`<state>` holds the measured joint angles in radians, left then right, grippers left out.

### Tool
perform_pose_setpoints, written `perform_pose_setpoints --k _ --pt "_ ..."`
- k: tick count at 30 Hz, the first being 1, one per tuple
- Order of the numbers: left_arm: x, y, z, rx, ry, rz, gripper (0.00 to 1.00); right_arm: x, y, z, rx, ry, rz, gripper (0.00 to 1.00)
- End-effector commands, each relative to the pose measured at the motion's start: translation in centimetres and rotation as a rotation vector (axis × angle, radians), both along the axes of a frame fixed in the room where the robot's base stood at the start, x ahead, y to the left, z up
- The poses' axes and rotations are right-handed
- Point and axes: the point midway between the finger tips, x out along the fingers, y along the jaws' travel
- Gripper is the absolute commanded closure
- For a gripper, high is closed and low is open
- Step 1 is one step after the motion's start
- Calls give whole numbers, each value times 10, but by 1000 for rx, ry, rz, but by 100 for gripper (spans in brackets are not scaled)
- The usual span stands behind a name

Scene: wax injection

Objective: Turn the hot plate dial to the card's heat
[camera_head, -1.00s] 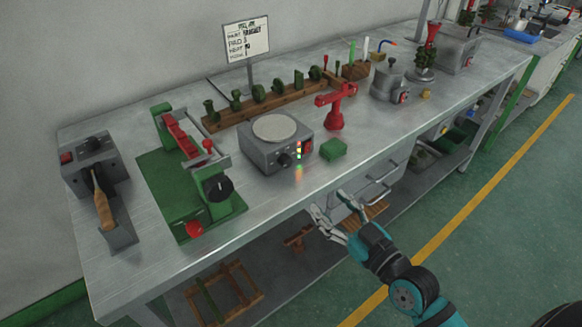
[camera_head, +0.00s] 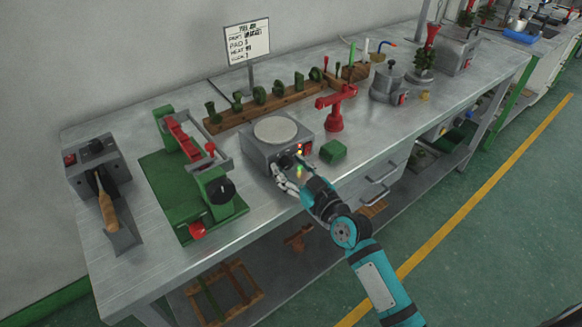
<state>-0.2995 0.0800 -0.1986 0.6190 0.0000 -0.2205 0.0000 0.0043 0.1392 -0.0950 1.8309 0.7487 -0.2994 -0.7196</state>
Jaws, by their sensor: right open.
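The hot plate (camera_head: 262,150) is a grey box with a round pale top, standing mid-bench. Its front has a dark dial, now largely hidden by my gripper, and a column of small red, yellow and green lights (camera_head: 299,154). My right gripper (camera_head: 279,168) is open right at the front of the hot plate, around or just before the dial; I cannot tell whether it touches. The card (camera_head: 246,42) stands on a post behind the bench items; its lines include a heat entry too small to read surely. My left gripper is not in view.
A green clamp machine (camera_head: 190,190) and a grey tool with a wooden handle (camera_head: 105,198) are left. A wooden rack (camera_head: 235,119) is behind.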

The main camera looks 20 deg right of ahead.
Motion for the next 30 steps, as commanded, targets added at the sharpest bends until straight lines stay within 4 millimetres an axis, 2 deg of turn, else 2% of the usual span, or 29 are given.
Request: perform_pose_setpoints --k 5,17,30 --pt "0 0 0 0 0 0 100 0 0 0 0 0 0 49" --pt "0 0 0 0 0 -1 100 0 0 0 0 0 0 100" --pt "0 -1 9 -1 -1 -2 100 -1 0 1 93 35 1 100"
